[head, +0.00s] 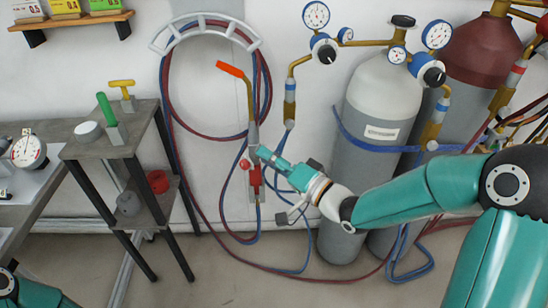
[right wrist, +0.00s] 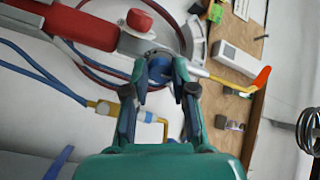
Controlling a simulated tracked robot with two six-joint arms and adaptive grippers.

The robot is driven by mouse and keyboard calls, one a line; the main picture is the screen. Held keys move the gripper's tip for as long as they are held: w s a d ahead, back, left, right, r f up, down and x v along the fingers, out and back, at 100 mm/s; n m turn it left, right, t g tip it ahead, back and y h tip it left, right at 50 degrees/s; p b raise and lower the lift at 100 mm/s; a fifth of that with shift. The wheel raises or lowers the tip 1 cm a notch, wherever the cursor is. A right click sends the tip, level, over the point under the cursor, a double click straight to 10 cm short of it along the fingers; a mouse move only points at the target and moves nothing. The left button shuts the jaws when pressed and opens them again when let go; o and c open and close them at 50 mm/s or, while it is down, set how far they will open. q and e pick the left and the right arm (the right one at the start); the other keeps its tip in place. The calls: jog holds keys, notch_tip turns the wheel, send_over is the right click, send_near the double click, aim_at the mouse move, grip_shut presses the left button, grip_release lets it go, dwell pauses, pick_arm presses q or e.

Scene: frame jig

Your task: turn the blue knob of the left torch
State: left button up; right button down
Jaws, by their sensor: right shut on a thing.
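The left torch hangs upright against the wall in the head view, with an orange tip (head: 229,69), a brass neck (head: 250,98) and a red handle (head: 255,180). Its red knob (head: 245,164) sticks out to the left. In the right wrist view the torch lies across the top, with its red handle (right wrist: 85,25) and red knob (right wrist: 139,20). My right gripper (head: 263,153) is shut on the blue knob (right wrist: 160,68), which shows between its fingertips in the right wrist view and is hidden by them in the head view. My left gripper is out of view.
Red and blue hoses (head: 171,100) hang from a white wall rack (head: 205,28). A grey gas cylinder (head: 380,110) with gauges stands right of the torch, and a dark red one (head: 480,55) behind it. A small shelf table (head: 80,150) stands on the left.

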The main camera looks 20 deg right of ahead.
jog(key=shift+f, duration=0.1)
jog(key=c, duration=0.9)
grip_release()
jog(key=v, duration=0.7)
jog(key=shift+s+d, duration=0.1)
jog(key=shift+s, duration=0.1)
